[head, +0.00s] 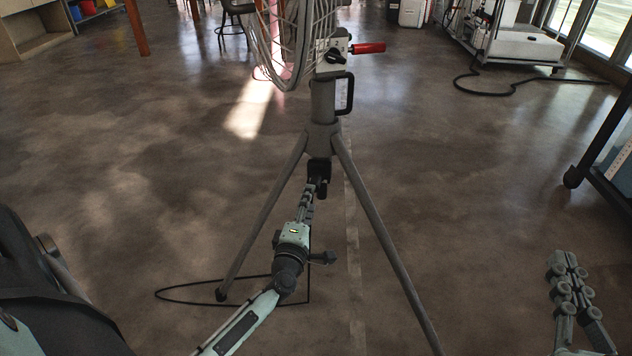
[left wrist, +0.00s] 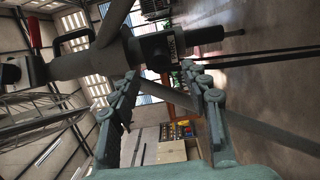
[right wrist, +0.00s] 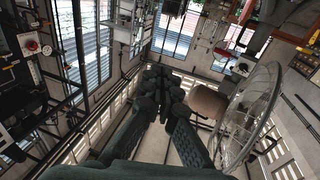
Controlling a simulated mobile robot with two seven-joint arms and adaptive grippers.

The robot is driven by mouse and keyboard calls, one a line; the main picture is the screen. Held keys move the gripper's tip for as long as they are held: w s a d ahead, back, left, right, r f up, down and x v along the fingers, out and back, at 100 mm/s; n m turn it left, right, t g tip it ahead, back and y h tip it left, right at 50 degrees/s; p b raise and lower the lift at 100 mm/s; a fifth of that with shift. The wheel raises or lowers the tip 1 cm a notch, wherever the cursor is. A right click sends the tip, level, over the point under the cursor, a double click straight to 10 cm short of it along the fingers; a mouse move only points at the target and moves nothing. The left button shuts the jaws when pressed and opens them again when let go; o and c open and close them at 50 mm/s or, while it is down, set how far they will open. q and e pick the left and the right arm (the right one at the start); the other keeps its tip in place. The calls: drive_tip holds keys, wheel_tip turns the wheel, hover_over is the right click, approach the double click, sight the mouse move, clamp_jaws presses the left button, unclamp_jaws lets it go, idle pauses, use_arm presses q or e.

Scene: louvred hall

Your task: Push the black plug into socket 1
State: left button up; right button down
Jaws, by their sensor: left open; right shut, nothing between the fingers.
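A black block-like part, seemingly the black plug (head: 321,187) in its holder, hangs under the hub of the fan's tripod stand (head: 322,130). In the left wrist view the plug (left wrist: 180,41) lies sideways beyond the fingertips, with a dark stem pointing right. My left gripper (head: 317,191) reaches up to it from below. Its fingers are open in the left wrist view (left wrist: 166,80), with nothing clearly held between them; contact cannot be told. My right gripper (head: 569,266) is shut and empty at the lower right, also in its wrist view (right wrist: 163,80). No socket marked 1 is recognizable.
A black cord (head: 180,283) runs down beside the stand and loops on the floor. The fan's wire cage (head: 290,40) and red handle (head: 367,48) are above. Tripod legs flank my left arm. A cart (head: 610,165) stands at right. Open floor lies on both sides.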

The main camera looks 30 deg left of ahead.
sight(315, 182)
use_arm(q)
drive_tip(key=x, duration=0.5)
drive_tip(key=shift+w+a+b, duration=0.1)
drive_tip(key=shift+w+b, duration=0.25)
drive_tip(key=shift+w, duration=0.05)
drive_tip(key=shift+x, duration=0.85)
use_arm(e)
drive_tip(key=shift+s+a+r+t+y, duration=0.25)
drive_tip(key=shift+r+t, duration=0.15)
drive_tip(key=shift+r, duration=0.4)
drive_tip(key=shift+s+a+r+t+y, duration=0.2)
drive_tip(key=shift+a+r+t+y, duration=0.15)
drive_tip(key=shift+r, duration=0.5)
drive_tip(key=shift+s+a+r+t+y, duration=0.2)
drive_tip(key=shift+r+t, duration=0.25)
drive_tip(key=shift+r, duration=0.35)
drive_tip(key=shift+d, duration=0.1)
use_arm(q)
drive_tip(key=shift+c, duration=0.3)
drive_tip(key=shift+r, duration=0.1)
clamp_jaws()
drive_tip(key=shift+a, duration=0.1)
